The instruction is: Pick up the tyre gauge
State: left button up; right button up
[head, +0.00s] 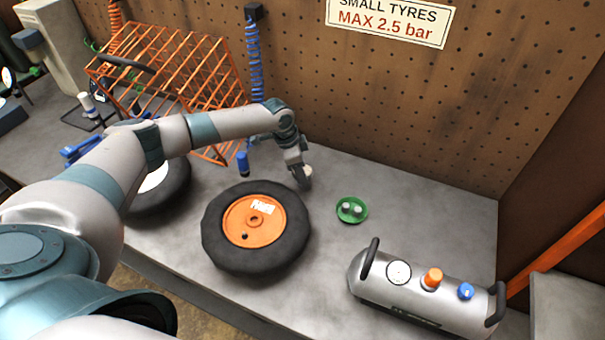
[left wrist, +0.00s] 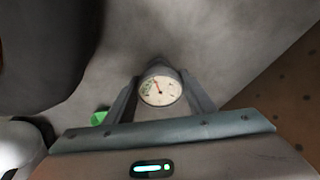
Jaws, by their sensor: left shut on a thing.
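The tyre gauge (left wrist: 160,88) has a round white dial with a thin needle. It sits between the two fingers of my left gripper (left wrist: 162,98) in the left wrist view, and the fingers are shut on it. In the head view my left gripper (head: 303,176) is low over the bench, behind and to the right of the wheel with the orange hub. Only a small pale part of the gauge (head: 308,170) shows there. I cannot tell whether the gauge touches the bench. My right gripper is not in view.
A black tyre on an orange hub (head: 232,222) lies in front of the gripper. A green dish (head: 345,216) with small pale pieces is to the right. A silver air tank (head: 385,290) stands front right. A blue coiled hose (head: 254,60) hangs behind. Bench right of the dish is clear.

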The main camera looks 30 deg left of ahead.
aim_at(305, 169)
pick_arm(q)
jog(key=shift+r+b, duration=0.35)
jog(key=shift+r, duration=0.25)
notch_tip(305, 169, up, 2)
jog(key=shift+w+r+b, duration=0.1)
jog(key=shift+r+b, duration=0.15)
jog(key=shift+b, duration=0.45)
jog(key=s+d+r+b, duration=0.3)
jog(key=s+d+r, duration=0.3)
jog(key=s, duration=0.4)
jog(key=shift+r, duration=0.55)
jog(key=shift+d, duration=0.15)
jog(key=s+d+r+n+y, duration=0.1)
jog(key=s+d+r+n, duration=0.2)
jog(key=r+n, duration=0.2)
jog(key=s+d+r+n+t+y+b, duration=0.1)
jog(key=s+d+r+n, duration=0.2)
jog(key=s+r+n, duration=0.1)
jog(key=shift+r+n+y, duration=0.3)
jog(key=shift+r+n, duration=0.3)
jog(key=shift+n, duration=0.2)
jog(key=shift+s+a, duration=0.1)
